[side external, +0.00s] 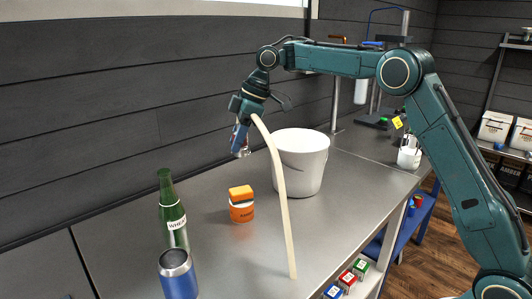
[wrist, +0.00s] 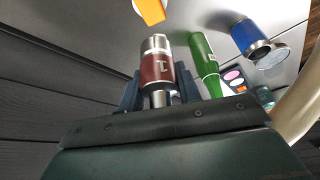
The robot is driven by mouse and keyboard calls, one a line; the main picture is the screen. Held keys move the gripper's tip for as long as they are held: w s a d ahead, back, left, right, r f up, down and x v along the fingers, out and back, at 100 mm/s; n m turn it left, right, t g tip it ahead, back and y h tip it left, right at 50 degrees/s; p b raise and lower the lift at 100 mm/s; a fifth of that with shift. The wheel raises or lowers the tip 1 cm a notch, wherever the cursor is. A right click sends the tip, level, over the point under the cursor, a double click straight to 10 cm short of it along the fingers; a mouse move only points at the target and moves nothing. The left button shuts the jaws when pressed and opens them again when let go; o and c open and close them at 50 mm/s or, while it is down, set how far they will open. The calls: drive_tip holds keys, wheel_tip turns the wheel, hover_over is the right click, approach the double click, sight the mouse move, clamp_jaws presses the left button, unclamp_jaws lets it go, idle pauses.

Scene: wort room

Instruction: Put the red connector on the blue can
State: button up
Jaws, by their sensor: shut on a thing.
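My gripper (side external: 240,137) is high above the steel bench, left of the white bucket, pointing down. It is shut on the red connector, a dark red cylinder with silver metal ends, which shows between the fingers in the wrist view (wrist: 157,68); in the side view it is small and partly covered. The blue can (side external: 178,280) stands upright at the near left of the bench, with a silver rim and a dark top. It also shows in the wrist view (wrist: 246,36), apart from the connector.
A green bottle (side external: 172,215) stands just behind the blue can. An orange and white jar (side external: 241,207) and a white bucket (side external: 302,165) stand on the bench (side external: 240,275). A long pale hose (side external: 276,185) runs from near my gripper down the picture. Several small boxes (side external: 347,280) lie lower right.

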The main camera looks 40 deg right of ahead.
drive_tip(key=s+a+n+g, duration=0.1)
drive_tip(key=s+a+n, duration=0.25)
drive_tip(key=a, duration=0.95)
drive_tip(key=n+g+y, duration=0.1)
drive_tip(key=n, duration=0.2)
hover_over(170, 260)
drive_tip(key=shift+f, duration=4.1)
drive_tip(key=shift+f, duration=0.1)
drive_tip(key=o, duration=1)
drive_tip(key=shift+o, duration=0.2)
drive_tip(key=v, duration=1.2)
drive_tip(key=shift+w, duration=0.15)
